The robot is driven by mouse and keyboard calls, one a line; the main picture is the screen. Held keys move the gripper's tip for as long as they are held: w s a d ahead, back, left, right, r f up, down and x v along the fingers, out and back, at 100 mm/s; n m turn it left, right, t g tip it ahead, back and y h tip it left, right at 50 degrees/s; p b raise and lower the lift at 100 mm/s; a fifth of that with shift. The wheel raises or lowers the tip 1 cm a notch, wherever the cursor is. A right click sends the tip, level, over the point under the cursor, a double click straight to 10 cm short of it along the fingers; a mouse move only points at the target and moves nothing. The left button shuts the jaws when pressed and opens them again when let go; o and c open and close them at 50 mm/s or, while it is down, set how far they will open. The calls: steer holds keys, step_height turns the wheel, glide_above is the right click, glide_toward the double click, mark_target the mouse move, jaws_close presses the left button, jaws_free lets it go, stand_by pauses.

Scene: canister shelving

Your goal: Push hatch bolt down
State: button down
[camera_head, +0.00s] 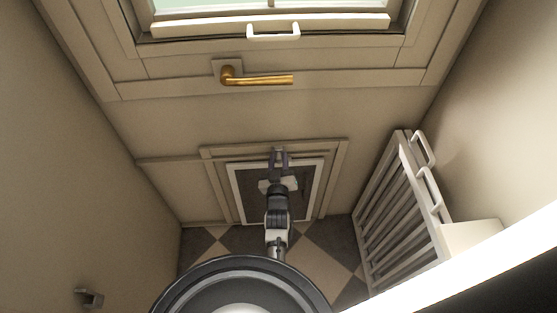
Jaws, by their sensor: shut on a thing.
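The hatch (311,189) is a dark panel in a white frame, set low in the far wall. My gripper (279,157) is at the hatch's top edge, in front of the middle of the frame. It is shut on a small grey piece there, which looks like the hatch bolt (278,150). My gripper and arm hide most of the bolt and the middle of the hatch. How far down the bolt sits cannot be told.
A brass handle (258,80) is on the door panel above, below a window with a white pull (273,31). A slatted rack (390,210) with white handles stands at the right. A small metal bracket (89,298) is on the left. Checkered floor (320,243) shows below.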

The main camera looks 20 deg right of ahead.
steer(key=shift+s+d+f+b, duration=0.1)
steer(key=shift+d+f+b, duration=0.25)
steer(key=shift+f, duration=0.4)
steer(key=shift+r, duration=0.1)
steer(key=c, duration=1.3)
jaws_free()
steer(key=shift+o, duration=0.2)
steer(key=shift+a, duration=0.2)
